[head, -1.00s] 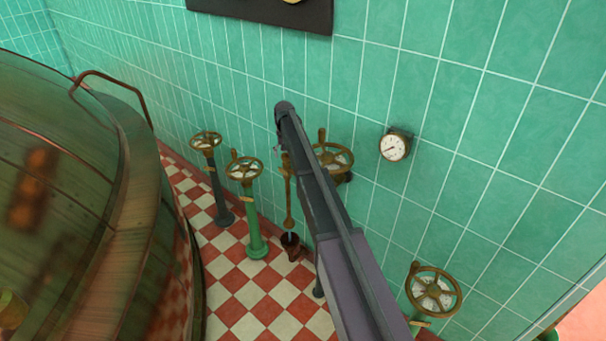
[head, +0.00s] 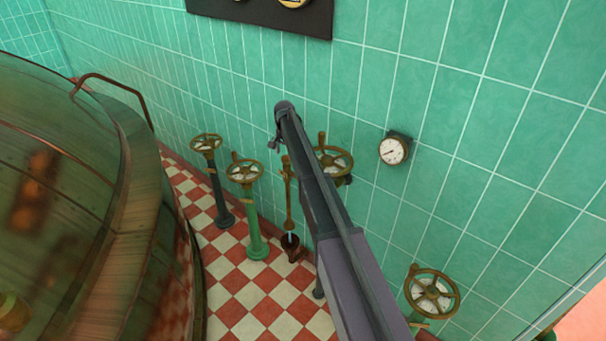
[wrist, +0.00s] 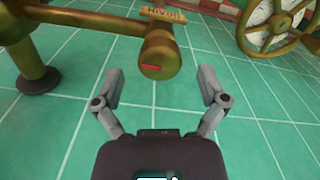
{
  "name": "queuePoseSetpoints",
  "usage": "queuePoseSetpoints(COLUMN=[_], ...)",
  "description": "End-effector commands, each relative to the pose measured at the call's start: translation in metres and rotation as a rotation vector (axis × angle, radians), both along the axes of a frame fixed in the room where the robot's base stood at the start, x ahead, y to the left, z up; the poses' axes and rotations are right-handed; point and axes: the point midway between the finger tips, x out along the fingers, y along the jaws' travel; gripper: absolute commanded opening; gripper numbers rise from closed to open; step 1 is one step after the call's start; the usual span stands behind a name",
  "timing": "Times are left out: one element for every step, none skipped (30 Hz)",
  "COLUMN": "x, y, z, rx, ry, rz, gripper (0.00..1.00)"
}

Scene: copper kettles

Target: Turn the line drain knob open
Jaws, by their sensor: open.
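In the wrist view, a brass knob (wrist: 157,54) with a red mark on its end face sits in front of my gripper (wrist: 162,84). A small brass tag (wrist: 161,14) is behind it; its lettering is upside down and hard to read. The gripper's two grey fingers are spread apart, one to each side below the knob, with no contact visible. A brass pipe (wrist: 85,15) runs left from the knob. In the head view, an upright brass pipe (head: 289,200) stands just left of my arm; the knob cannot be made out there.
Several brass handwheels (head: 243,172) stand along the green tiled wall, one (wrist: 270,28) at upper right in the wrist view. A small dark cup (head: 291,243) is under the pipe. A gauge (head: 394,150) is on the wall. A large copper kettle (head: 60,200) fills the left.

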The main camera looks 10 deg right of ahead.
Motion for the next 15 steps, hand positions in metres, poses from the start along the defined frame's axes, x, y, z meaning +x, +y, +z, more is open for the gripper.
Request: queuePoseSetpoints(x=[0.0,0.0,0.0,0.0,0.0,0.0,0.0,0.0,0.0,0.0,0.0,0.0,0.0,0.0,0.0], y=[0.0,0.0,0.0,0.0,0.0,0.0,0.0,0.0,0.0,0.0,0.0,0.0,0.0,0.0,0.0], z=[0.009,0.012,0.015,0.018,0.02,0.023,0.026,0.028,0.032,0.034,0.036,0.04,0.042,0.045,0.048], rx=[0.0,0.0,0.0,0.0,0.0,0.0,0.0,0.0,0.0,0.0,0.0,0.0,0.0,0.0,0.0], ry=[0.0,0.0,0.0,0.0,0.0,0.0,0.0,0.0,0.0,0.0,0.0,0.0,0.0,0.0,0.0], rz=[0.001,0.001,0.001,0.001,0.002,0.002,0.002,0.002,0.002,0.002,0.002,0.002,0.002,0.003,0.003], gripper=[0.92,0.92,0.92,0.92,0.92,0.92,0.92,0.92,0.92,0.92,0.92,0.92,0.92,0.92,0.92])
